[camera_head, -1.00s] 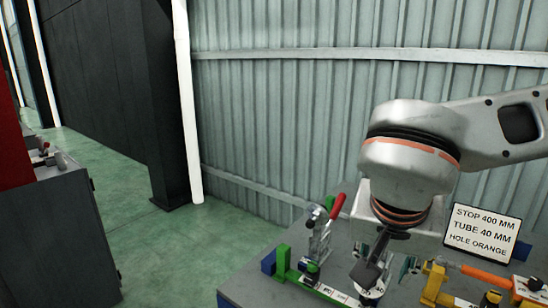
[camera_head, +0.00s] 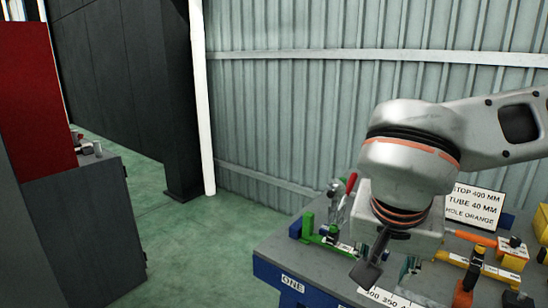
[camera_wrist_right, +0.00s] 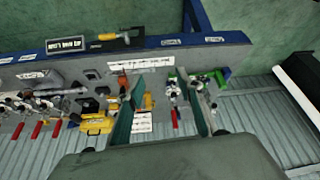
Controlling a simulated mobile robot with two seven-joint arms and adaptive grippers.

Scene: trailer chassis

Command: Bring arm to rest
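My right arm comes in from the right in the head view, bent downward over the workbench (camera_head: 280,262). My right gripper (camera_head: 390,270) hangs above the bench top with its fingers apart. In the right wrist view the gripper (camera_wrist_right: 160,100) shows two greenish fingers spread, with nothing held between them; the bench is beyond. My left arm and gripper are not in view.
The bench holds a green clamp fixture (camera_head: 325,238), a red-handled clamp (camera_head: 351,183), an orange-and-yellow fixture (camera_head: 470,238) and a sign (camera_head: 474,206). A grey cabinet (camera_head: 85,225) stands at left. Green floor (camera_head: 195,240) between is clear.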

